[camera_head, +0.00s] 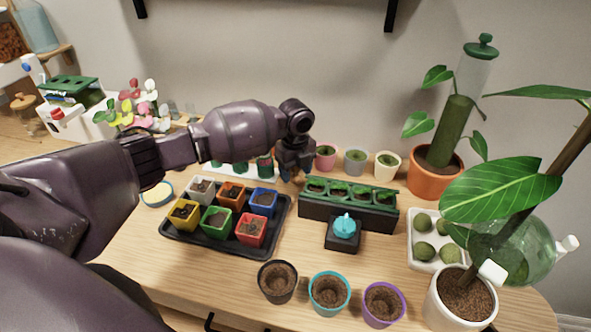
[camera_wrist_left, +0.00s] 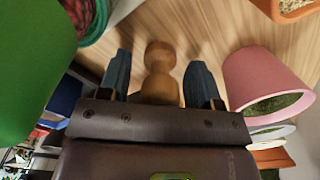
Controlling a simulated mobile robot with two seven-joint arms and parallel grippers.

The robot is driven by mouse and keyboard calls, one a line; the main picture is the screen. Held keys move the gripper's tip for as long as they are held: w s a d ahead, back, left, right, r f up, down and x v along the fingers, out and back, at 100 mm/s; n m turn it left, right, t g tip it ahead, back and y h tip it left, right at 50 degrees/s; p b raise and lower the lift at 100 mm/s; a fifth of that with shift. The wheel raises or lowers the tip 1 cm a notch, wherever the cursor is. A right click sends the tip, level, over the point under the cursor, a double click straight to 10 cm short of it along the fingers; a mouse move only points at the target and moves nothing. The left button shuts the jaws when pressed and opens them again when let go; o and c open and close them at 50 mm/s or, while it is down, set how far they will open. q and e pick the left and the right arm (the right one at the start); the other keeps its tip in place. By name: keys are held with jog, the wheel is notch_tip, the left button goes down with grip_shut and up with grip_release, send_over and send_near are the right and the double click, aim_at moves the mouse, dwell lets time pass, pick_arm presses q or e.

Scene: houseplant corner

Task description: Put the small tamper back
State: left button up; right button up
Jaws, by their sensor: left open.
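The small tamper looks to be the turned wooden piece with a narrow waist (camera_wrist_left: 160,72) in the left wrist view. It is over the wooden table, between the two fingers of my left gripper (camera_wrist_left: 158,70), with a gap on each side. My left gripper is open. In the head view my left gripper (camera_head: 292,177) points down behind the tray of coloured pots, left of the dark green planter. There the tamper is mostly hidden by the gripper. My right gripper is not in view.
A pink pot (camera_wrist_left: 262,82) is close beside the fingers in the left wrist view. A black tray (camera_head: 180,241) holds several coloured pots. A dark planter (camera_head: 345,213) is right of the gripper, with a turquoise-knobbed piece (camera_head: 345,228) in front. Three soil-filled pots line the front.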

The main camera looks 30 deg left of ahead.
pick_arm(q)
jog(key=shift+r, duration=0.3)
notch_tip(320, 180, up, 12)
jog(key=shift+f+p, duration=0.15)
jog(key=shift+p, duration=0.45)
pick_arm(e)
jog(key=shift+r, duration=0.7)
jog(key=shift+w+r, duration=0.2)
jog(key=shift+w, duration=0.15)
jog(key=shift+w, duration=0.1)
